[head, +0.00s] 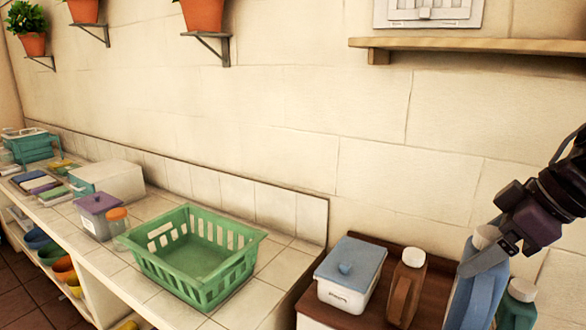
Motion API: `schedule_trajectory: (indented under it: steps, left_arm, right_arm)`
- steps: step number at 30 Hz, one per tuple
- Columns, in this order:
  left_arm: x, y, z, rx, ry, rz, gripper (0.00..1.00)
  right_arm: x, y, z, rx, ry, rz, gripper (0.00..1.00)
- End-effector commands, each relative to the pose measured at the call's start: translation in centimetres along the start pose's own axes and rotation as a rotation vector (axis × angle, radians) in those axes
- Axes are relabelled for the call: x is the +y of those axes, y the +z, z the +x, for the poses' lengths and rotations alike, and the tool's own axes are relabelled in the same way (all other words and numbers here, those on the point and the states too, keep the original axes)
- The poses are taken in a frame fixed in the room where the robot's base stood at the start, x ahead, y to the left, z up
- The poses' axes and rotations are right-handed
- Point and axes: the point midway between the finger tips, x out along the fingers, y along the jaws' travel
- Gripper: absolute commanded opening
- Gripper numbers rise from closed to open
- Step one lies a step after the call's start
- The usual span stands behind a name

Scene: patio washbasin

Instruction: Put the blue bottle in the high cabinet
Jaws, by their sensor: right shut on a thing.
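The blue bottle (476,298) with a white cap stands upright at the lower right of the head view, and its lower part is cut off by the picture's edge. My right gripper (488,257) reaches in from the right and is shut on the blue bottle just below its cap. I cannot tell whether the bottle touches the brown top or is lifted. My left gripper is not in view.
A brown bottle (406,288), a green bottle (518,306) and a white box with blue lid (345,290) crowd around it on the brown top (378,256). A green basket (190,265) sits on the tiled counter. A wooden shelf (480,46) juts from the wall above.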

Motion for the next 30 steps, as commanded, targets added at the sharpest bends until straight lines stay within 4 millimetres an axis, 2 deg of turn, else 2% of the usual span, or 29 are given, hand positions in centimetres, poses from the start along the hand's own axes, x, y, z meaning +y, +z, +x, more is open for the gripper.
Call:
schedule_trajectory:
  steps: [10,21,30]
  left_arm:
    - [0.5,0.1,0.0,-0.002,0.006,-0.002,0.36]
    - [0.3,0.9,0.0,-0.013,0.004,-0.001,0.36]
    - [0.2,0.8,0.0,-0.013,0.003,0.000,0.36]
  right_arm:
    - [-2.1,2.4,5.5,0.002,-0.020,-0.024,0.10]
    - [-5.5,6.3,14.5,-0.001,-0.045,-0.062,0.10]
    - [-7.0,8.2,18.8,0.000,-0.055,-0.083,0.10]
